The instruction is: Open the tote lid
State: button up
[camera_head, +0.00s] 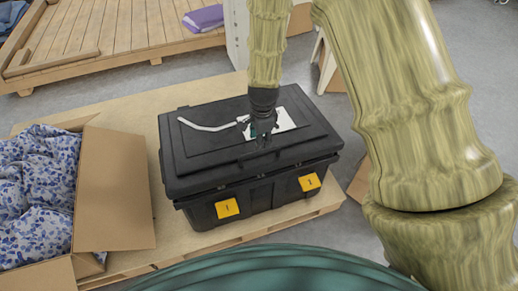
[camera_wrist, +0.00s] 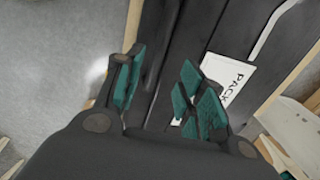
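A black tote (camera_head: 262,190) stands on a pallet, with its ridged lid (camera_head: 195,155) lying flat and closed. My gripper (camera_head: 263,138) is over the lid, pointing down, partly covering a white label (camera_head: 284,120). The label (camera_wrist: 232,78), with printed letters, shows beside the right finger. I cannot tell whether the fingertips touch the lid.
A white bent strip (camera_head: 208,126) lies on the lid, left of my gripper. An open cardboard box (camera_head: 115,190) with blue-patterned cloth (camera_head: 38,185) stands left of the tote. A wooden platform (camera_head: 105,35) with a purple folded item (camera_head: 204,18) is behind. Grey floor lies around.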

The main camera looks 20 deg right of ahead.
aim_at(259, 152)
jog(key=shift+w+f, duration=0.2)
jog(key=shift+f, duration=1.55)
jog(key=shift+w+f, duration=0.15)
jog(key=shift+f, duration=1.6)
jog(key=shift+c, duration=0.5)
grip_shut()
